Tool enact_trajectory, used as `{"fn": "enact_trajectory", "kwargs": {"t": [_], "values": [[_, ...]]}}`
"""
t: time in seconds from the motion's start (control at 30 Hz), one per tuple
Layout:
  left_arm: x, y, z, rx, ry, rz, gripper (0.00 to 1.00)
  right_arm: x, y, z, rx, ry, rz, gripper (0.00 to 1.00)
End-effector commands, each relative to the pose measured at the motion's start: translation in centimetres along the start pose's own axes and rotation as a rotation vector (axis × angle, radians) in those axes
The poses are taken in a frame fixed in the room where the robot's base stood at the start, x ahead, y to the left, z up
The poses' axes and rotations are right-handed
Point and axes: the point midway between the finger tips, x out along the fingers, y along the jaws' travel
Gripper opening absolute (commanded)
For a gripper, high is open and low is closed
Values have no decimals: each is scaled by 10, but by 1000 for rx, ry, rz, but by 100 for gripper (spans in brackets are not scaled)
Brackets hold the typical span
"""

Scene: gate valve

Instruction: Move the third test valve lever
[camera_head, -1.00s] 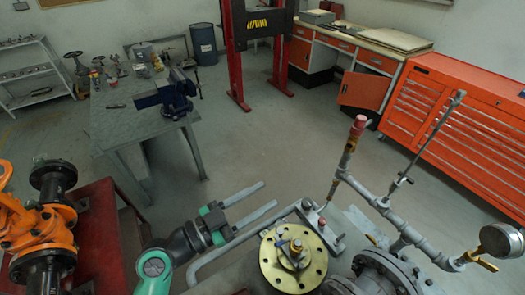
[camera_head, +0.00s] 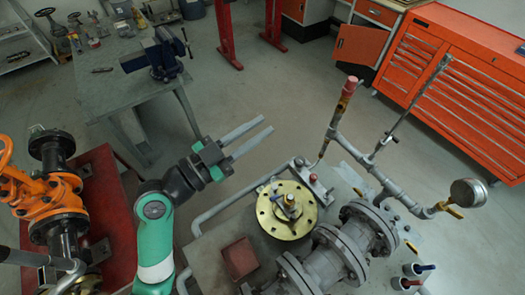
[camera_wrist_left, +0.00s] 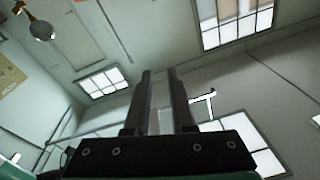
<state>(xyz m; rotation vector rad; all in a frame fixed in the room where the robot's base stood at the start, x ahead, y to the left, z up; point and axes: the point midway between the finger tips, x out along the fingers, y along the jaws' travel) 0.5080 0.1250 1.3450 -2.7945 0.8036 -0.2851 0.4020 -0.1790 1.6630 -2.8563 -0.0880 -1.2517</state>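The piping on the bench holds several small valve levers; I cannot tell which is the third. A yellow lever (camera_head: 452,211) sits below the round gauge (camera_head: 468,193), and another yellow lever (camera_head: 411,247) is lower down. A red-handled lever (camera_head: 408,284) and a blue-handled one (camera_head: 420,268) stand at the bottom right. My left gripper (camera_head: 270,125) is open and empty, pointing up and right, above and behind the brass flange (camera_head: 287,210) and apart from the levers. Its two parallel fingers also show in the left wrist view (camera_wrist_left: 159,75), with a gap between them. My right gripper is not in view.
A grey pipe with a red-topped fitting (camera_head: 349,86) rises right of my left gripper. An orange valve (camera_head: 45,200) stands by a red stand (camera_head: 115,200) on the left. A workbench (camera_head: 100,95) with a blue vise and an orange tool cabinet (camera_head: 455,85) stand behind. Open floor lies between.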

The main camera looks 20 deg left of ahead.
Motion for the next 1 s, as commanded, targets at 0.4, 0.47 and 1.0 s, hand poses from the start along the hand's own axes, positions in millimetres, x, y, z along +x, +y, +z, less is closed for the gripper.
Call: {"fn": "enact_trajectory", "kwargs": {"t": [0.4, 0.47, 1.0], "values": [[-12, -20, 53, 1058, -203, -90, 0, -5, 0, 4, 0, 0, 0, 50], [-21, -7, 90, 1304, -296, -44, 0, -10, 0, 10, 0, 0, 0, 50], [-130, 187, 305, 1907, -423, 598, 0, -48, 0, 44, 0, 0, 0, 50]]}}
